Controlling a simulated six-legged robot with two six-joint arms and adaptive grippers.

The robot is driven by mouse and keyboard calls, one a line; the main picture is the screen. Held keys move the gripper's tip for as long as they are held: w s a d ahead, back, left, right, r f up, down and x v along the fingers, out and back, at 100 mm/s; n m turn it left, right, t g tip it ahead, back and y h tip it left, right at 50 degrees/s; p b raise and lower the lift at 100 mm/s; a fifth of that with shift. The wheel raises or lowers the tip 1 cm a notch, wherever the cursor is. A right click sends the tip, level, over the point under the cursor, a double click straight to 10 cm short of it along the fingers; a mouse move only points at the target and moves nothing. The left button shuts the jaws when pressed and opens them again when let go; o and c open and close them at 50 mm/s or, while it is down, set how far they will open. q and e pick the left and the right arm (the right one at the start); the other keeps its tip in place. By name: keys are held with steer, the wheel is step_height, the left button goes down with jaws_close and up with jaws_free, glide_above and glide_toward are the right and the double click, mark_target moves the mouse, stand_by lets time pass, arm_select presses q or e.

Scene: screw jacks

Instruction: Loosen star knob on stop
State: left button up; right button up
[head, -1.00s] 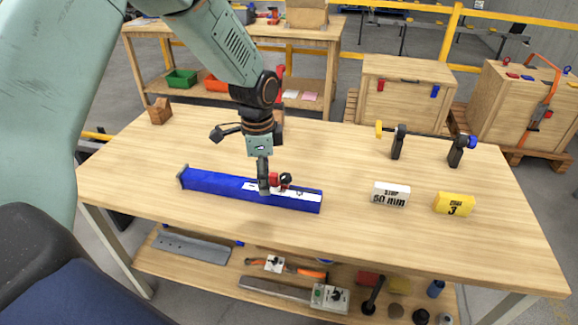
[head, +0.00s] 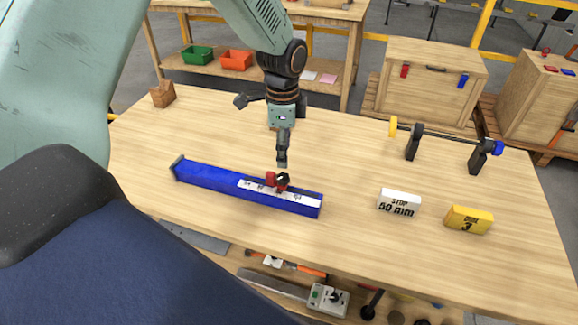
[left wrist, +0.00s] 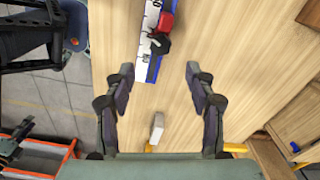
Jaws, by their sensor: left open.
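The blue rail (head: 215,181) lies on the wooden table with a white scale (head: 310,199) along its top. A red stop (head: 270,179) with a black star knob (head: 283,179) sits on the rail. My left gripper (head: 282,162) is just above the stop, apart from it. In the left wrist view the open, empty left gripper (left wrist: 160,85) has its fingers spread wide. There the red stop (left wrist: 166,22) and black knob (left wrist: 158,45) lie beyond the fingertips, near the top. A white block reading "STOP 50 mm" (head: 399,203) stands right of the rail. My right gripper is not in view.
A yellow block marked 3 (head: 469,220) stands near the table's right front. A rod on two black posts (head: 445,145) stands behind it. A small wooden block (head: 162,94) is at the back left.

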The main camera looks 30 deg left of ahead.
mark_target(282, 176)
arm_select(q)
steer(key=shift+w+f, duration=0.2)
steer(key=shift+f, duration=0.1)
steer(key=f, duration=0.6)
steer(key=shift+s+a+f, duration=0.15)
steer(key=shift+s+f, duration=0.1)
steer(key=shift+s, duration=0.1)
steer(key=shift+w+f, duration=0.1)
steer(key=shift+f, duration=0.2)
steer(key=shift+w+f, duration=0.15)
steer(key=shift+f, duration=0.15)
steer(key=shift+a, duration=0.1)
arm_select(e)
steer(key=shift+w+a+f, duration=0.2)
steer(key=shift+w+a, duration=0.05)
arm_select(q)
steer(key=shift+r, duration=0.1)
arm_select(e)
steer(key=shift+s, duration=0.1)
